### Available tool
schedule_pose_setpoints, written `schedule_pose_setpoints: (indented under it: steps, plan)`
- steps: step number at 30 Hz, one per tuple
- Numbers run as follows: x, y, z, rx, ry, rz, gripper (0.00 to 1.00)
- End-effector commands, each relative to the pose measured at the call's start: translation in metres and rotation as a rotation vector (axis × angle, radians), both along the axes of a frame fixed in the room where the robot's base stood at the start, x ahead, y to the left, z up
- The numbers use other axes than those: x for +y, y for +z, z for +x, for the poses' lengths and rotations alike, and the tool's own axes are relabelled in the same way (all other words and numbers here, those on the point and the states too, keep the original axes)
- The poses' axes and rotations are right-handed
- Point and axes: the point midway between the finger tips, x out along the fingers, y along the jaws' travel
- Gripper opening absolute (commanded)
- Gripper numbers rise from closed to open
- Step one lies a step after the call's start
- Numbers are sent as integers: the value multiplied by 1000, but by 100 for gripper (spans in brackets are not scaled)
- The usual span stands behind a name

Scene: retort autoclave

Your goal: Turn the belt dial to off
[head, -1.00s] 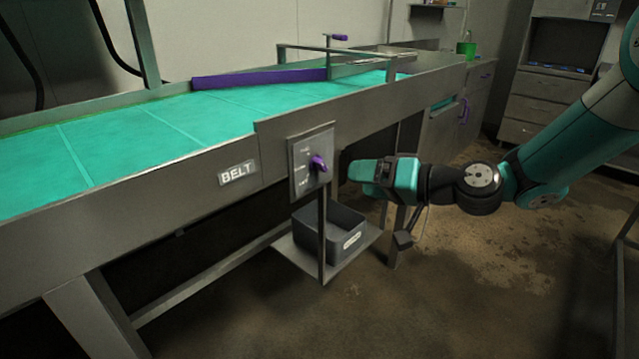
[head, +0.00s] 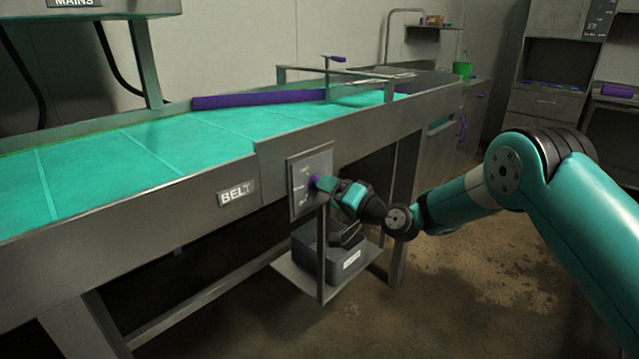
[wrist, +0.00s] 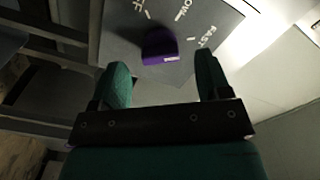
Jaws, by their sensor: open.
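The belt dial is a purple knob (head: 315,181) on a grey plate (head: 298,203) on the conveyor's side, right of the BELT label (head: 236,193). In the wrist view the dial (wrist: 160,47) sits ahead, between the two green fingers, with a pale mark on its lower right edge. The plate's printed marks read SLOW and FAST, with a partly cut-off word ending in F at the left. My gripper (head: 326,184) is open with its tips at the dial in the head view; it also shows in the wrist view (wrist: 162,82). I cannot tell whether the fingers touch the dial.
A grey bin (head: 345,258) stands on a low shelf (head: 300,283) below the dial, close under my gripper. A thin upright post (head: 322,255) rises beside it. Floor at right is clear.

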Motion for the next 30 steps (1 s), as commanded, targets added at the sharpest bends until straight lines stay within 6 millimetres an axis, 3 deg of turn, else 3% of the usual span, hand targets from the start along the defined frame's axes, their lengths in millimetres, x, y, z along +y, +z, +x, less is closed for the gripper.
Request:
schedule_pose_setpoints:
  steps: [3, 9, 20, 27, 30]
  plan:
    - [18, 0, 12, -1, 2, 1, 70]
    - [33, 0, 25, 0, 1, -1, 70]
    - [36, 0, 28, 1, -1, 0, 70]
    - [35, 0, 28, 1, -2, 0, 21]
    - [35, 0, 28, 0, -1, 0, 21]
